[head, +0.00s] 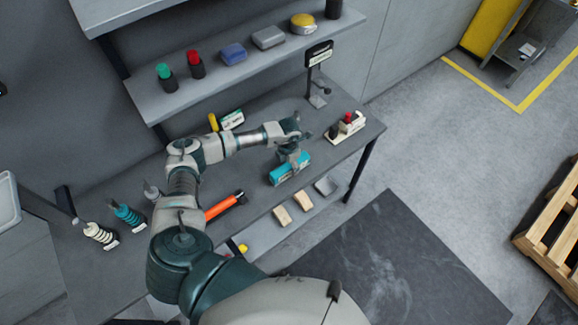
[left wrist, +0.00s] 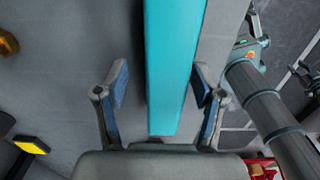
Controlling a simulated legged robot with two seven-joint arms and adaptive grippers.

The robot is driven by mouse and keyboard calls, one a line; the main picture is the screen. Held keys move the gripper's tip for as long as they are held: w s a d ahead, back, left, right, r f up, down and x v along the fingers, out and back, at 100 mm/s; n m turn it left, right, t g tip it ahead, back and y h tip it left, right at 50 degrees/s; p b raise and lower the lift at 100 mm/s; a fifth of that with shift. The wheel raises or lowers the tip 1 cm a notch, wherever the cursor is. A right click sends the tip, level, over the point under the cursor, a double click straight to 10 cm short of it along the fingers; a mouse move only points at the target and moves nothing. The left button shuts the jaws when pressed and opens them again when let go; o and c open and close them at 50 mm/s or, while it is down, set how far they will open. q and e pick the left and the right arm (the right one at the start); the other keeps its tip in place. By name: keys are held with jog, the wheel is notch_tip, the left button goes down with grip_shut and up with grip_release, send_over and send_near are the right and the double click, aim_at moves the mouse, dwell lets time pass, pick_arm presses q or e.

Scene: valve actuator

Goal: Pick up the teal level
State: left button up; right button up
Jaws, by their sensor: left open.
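The teal level (head: 283,174) lies on the grey workbench (head: 262,193), near its front edge. In the left wrist view the teal level (left wrist: 175,55) is a long bar running up between my fingers. My left gripper (head: 293,158) is over the level, and its wrist hides part of it in the head view. In the left wrist view my left gripper (left wrist: 162,80) is open, one finger on each side of the level. A gap shows at the left finger; the right finger appears close to the level's edge. My right gripper is not in view.
An orange-handled tool (head: 222,207) lies left of the level on the bench. A white block with red and black knobs (head: 346,127) stands to the right. A stand with a sign (head: 318,75) is behind. A shelf (head: 215,82) with several items overhangs the back.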

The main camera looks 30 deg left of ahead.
pick_arm(q)
jog(key=shift+d, duration=0.2)
jog(key=shift+d, duration=0.1)
jog(key=shift+c, duration=1.4)
jog(key=shift+d, duration=0.15)
jog(key=c, duration=0.8)
grip_shut()
jog(key=shift+a+r, duration=0.15)
jog(key=shift+a, duration=0.05)
